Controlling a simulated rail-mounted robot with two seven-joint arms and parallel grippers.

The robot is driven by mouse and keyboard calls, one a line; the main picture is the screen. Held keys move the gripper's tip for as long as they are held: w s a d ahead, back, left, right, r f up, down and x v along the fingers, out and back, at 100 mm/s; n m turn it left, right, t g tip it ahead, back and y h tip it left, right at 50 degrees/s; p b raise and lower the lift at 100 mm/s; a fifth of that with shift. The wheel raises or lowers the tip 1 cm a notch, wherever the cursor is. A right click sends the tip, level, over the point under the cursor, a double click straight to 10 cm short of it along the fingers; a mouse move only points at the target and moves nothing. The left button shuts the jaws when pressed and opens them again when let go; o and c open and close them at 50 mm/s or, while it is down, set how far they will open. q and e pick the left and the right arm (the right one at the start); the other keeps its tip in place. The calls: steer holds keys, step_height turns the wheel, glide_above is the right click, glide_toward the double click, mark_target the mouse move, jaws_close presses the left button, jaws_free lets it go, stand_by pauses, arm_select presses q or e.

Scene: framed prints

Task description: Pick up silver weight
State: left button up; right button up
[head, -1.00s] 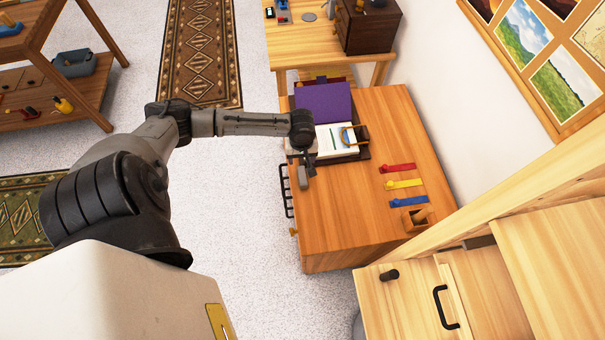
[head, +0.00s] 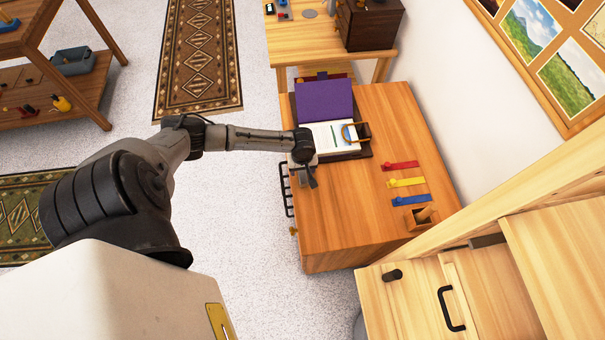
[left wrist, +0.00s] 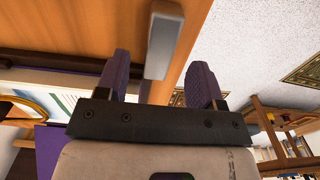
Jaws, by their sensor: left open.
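The silver weight (left wrist: 164,42) is a pale grey bar on the wooden desk (left wrist: 80,30) near its edge in the left wrist view. My left gripper (left wrist: 158,75) is open, its two dark purple-tinted fingers apart. The bar appears between and beyond the fingertips, with nothing gripped. In the head view my left gripper (head: 307,178) is over the desk's left edge, just below the open folder. It hides much of the spot there, so I cannot clearly separate the weight from the gripper. My right gripper is not in view.
An open purple folder (head: 325,100) with papers and a magnifier (head: 348,132) lies beyond the gripper. Red (head: 400,166), yellow (head: 406,182) and blue (head: 410,200) strips and a small wooden box (head: 420,217) are at right. The desk's front is clear.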

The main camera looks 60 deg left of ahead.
mark_target(303, 173)
arm_select(q)
steer(key=shift+f+b, duration=0.3)
steer(key=shift+f, duration=1.3)
steer(key=shift+d, duration=0.1)
steer(key=shift+c, duration=0.2)
jaws_close()
steer(key=shift+r, duration=0.1)
